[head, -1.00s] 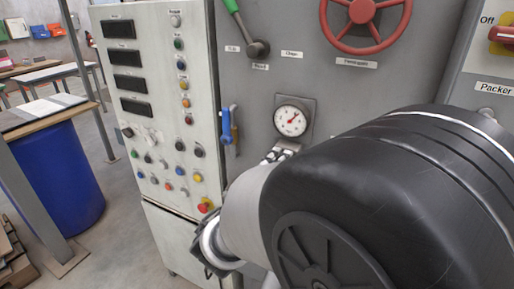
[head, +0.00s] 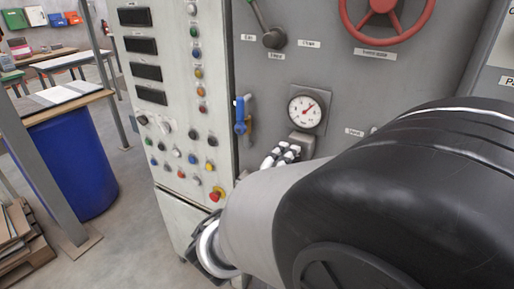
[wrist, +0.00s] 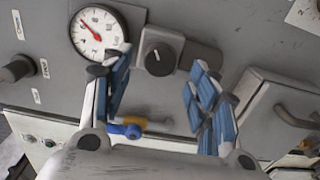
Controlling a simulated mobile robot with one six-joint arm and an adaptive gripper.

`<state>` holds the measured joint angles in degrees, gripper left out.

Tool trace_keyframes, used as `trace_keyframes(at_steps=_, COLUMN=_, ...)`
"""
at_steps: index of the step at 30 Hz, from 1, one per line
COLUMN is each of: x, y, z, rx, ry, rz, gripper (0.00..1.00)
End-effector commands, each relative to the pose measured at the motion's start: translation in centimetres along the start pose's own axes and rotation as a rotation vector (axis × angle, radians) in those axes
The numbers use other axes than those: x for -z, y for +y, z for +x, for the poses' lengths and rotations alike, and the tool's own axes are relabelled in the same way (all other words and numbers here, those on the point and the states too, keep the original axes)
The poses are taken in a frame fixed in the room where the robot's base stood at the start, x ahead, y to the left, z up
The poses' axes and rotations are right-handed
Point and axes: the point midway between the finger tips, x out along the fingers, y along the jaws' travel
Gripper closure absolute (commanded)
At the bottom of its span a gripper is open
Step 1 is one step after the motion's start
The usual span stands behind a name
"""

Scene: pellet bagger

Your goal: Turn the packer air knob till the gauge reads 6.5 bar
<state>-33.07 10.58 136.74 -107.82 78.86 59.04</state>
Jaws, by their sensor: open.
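The round white pressure gauge (head: 306,109) with a red needle is on the grey machine panel. It also shows at the upper left of the wrist view (wrist: 97,32); its numbers are too small to read surely. The dark round air knob (wrist: 160,52) with a pale mark sits beside the gauge on a grey block, which shows below the gauge in the head view (head: 302,144). My gripper (wrist: 160,62) is open, its blue-padded fingers on either side of the knob, with gaps to both. In the head view my gripper's fingertips (head: 282,155) are just below the gauge, partly hidden by my arm.
A black-knobbed lever (head: 273,38) and a red handwheel (head: 382,8) are above. A control cabinet with several buttons (head: 178,95) stands left. A blue drum (head: 75,165) is further left.

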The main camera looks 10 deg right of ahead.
Motion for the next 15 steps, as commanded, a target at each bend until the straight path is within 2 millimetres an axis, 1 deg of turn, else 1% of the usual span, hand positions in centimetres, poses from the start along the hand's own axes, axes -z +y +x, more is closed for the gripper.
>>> trace_keyframes(at_steps=1, x=0.2, y=0.1, z=-1.4, rx=0.000, ry=0.007, rz=0.000, gripper=0.46)
trace_keyframes(at_steps=3, x=0.2, y=0.0, z=-2.9, rx=0.000, ry=0.009, rz=0.000, gripper=0.46)
trace_keyframes(at_steps=7, x=0.2, y=0.0, z=-5.5, rx=0.000, ry=0.007, rz=0.000, gripper=0.46)
trace_keyframes(at_steps=9, x=0.1, y=0.0, z=-6.5, rx=0.000, ry=0.005, rz=0.000, gripper=0.46)
trace_keyframes(at_steps=12, x=0.1, y=0.0, z=-7.5, rx=0.001, ry=0.003, rz=0.000, gripper=0.46)
trace_keyframes(at_steps=15, x=0.0, y=0.0, z=-8.0, rx=0.000, ry=0.002, rz=0.000, gripper=0.46)
